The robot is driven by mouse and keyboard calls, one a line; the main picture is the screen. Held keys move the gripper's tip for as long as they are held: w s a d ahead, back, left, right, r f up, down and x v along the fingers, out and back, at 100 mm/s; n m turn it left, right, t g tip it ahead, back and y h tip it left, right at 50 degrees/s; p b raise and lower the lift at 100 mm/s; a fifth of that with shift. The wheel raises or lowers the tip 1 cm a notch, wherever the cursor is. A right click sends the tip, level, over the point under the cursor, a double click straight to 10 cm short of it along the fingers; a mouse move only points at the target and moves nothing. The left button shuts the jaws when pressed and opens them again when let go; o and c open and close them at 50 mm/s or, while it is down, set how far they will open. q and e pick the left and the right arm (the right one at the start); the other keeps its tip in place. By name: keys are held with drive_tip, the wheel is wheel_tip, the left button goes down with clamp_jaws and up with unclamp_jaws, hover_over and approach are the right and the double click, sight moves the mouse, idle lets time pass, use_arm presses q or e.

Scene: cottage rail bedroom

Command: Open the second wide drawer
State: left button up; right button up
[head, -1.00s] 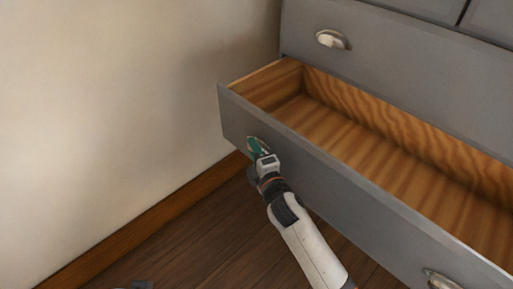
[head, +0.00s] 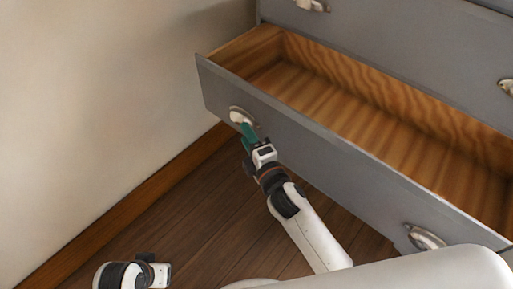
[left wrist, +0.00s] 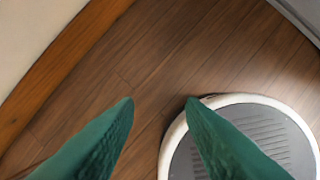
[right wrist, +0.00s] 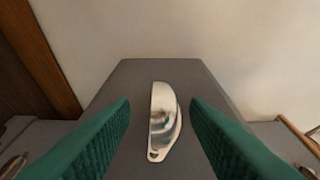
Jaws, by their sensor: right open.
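A wide grey drawer (head: 330,160) with a bare wood inside (head: 350,105) stands pulled well out of the grey chest. Its front has a silver cup handle (head: 237,114) at the left end and another handle (head: 425,238) at the right end. My right gripper (head: 247,130) is open at the left handle, its green fingertips just below and in front of it. In the right wrist view, the handle (right wrist: 163,120) shows between the spread fingers, apart from both. My left gripper (left wrist: 158,105) is open and empty above the floor, far from the drawer.
Above the open drawer is a shut drawer front (head: 400,45) with its own handles. A pale wall (head: 100,100) with a wooden baseboard (head: 130,215) runs along the left. Dark plank floor (head: 190,210) lies clear in front of the chest.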

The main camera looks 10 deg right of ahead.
use_arm(q)
drive_tip(key=shift+f, duration=0.8)
use_arm(e)
drive_tip(key=v, duration=0.5)
drive_tip(key=shift+s+d, duration=0.1)
drive_tip(key=shift+s, duration=0.25)
